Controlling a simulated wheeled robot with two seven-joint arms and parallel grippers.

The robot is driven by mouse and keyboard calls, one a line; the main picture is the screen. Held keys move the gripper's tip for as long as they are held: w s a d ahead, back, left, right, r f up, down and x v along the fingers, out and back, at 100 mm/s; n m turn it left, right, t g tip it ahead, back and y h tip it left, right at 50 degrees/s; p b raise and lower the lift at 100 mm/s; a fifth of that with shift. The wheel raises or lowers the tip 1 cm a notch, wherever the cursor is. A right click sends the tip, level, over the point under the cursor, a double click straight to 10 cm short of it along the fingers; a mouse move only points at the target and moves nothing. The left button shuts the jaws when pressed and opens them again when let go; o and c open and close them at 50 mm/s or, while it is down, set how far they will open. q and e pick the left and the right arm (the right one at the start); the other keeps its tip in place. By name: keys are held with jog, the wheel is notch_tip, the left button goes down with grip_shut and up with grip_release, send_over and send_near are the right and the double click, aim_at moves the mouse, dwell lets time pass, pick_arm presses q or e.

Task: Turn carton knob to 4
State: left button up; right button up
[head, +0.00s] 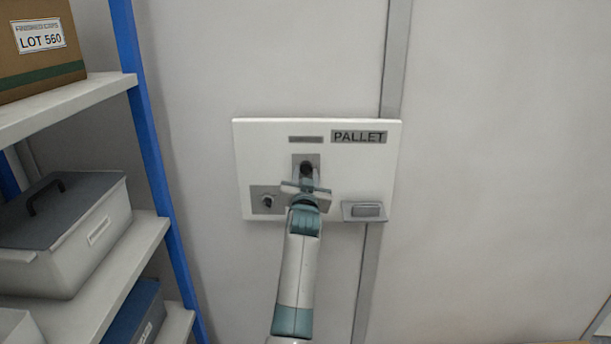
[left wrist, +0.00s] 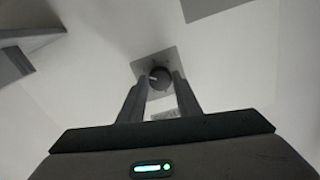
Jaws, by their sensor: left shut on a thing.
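A white panel (head: 362,170) on the wall carries a sign that reads PALLET (head: 359,137). I cannot read a carton label on it. A dark round knob (head: 306,167) sits on a grey square plate in the middle of the panel. My left gripper (head: 306,178) reaches it from below and is shut on it. In the left wrist view the knob (left wrist: 160,76) is between the two fingertips (left wrist: 159,84), with a light pointer mark towards its left side. The scale marks are too small to read. My right gripper is not in view.
A smaller knob or switch (head: 267,201) sits on a grey plate at the panel's lower left. A grey box-like fitting (head: 365,210) is at its lower right. A shelf with a blue post (head: 150,150) stands at the left, holding a grey-lidded bin (head: 70,240) and a carton (head: 40,62).

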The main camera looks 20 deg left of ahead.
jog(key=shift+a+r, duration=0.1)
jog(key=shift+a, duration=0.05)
pick_arm(q)
jog(key=shift+m+p, duration=0.3)
jog(key=shift+m, duration=0.4)
jog(key=shift+a+r+m+p, duration=0.1)
jog(key=shift+m+p, duration=0.2)
jog(key=shift+m, duration=0.4)
jog(key=shift+m+p, duration=0.45)
jog(key=shift+m, duration=0.75)
jog(key=shift+m+p, duration=0.6)
jog(key=shift+m, duration=1.1)
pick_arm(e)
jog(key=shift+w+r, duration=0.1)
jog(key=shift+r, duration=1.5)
pick_arm(q)
jog(key=o, duration=1.1)
jog(key=shift+c, duration=0.2)
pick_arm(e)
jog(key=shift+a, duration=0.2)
